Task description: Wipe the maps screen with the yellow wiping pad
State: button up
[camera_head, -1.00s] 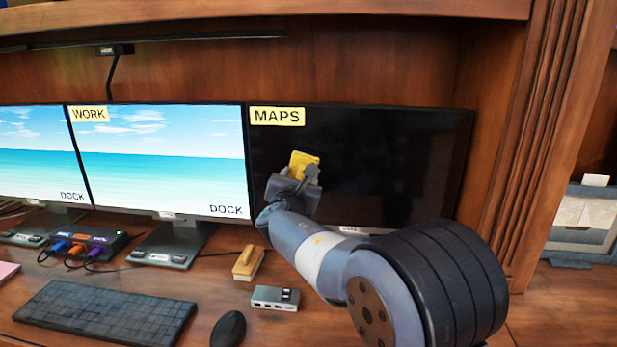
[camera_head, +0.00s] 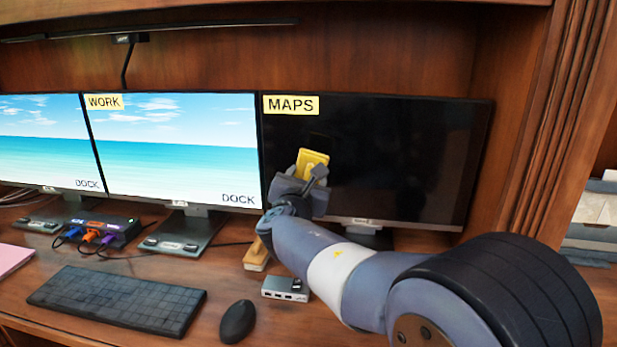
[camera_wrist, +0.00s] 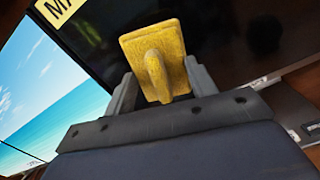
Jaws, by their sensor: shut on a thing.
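The maps screen (camera_head: 410,150) is the dark monitor at the right of the row, with a yellow MAPS label (camera_head: 291,105) at its top left corner. My gripper (camera_head: 306,180) is in front of the left part of this screen, shut on the yellow wiping pad (camera_head: 312,161). The pad's face is turned to the dark screen. I cannot tell whether it touches the glass.
The work screen (camera_head: 170,150) stands lit just left. On the desk are a keyboard (camera_head: 115,298), a mouse (camera_head: 237,321), a small grey hub (camera_head: 285,288), a wooden-topped block (camera_head: 257,256) partly behind my arm, and a dock with coloured cables (camera_head: 105,229). A carved wood post (camera_head: 545,150) bounds the right.

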jog(key=shift+s, duration=0.2)
jog(key=shift+s+a, duration=0.15)
jog(key=shift+s, duration=0.55)
jog(key=shift+s+a, duration=0.15)
jog(key=shift+s, duration=0.55)
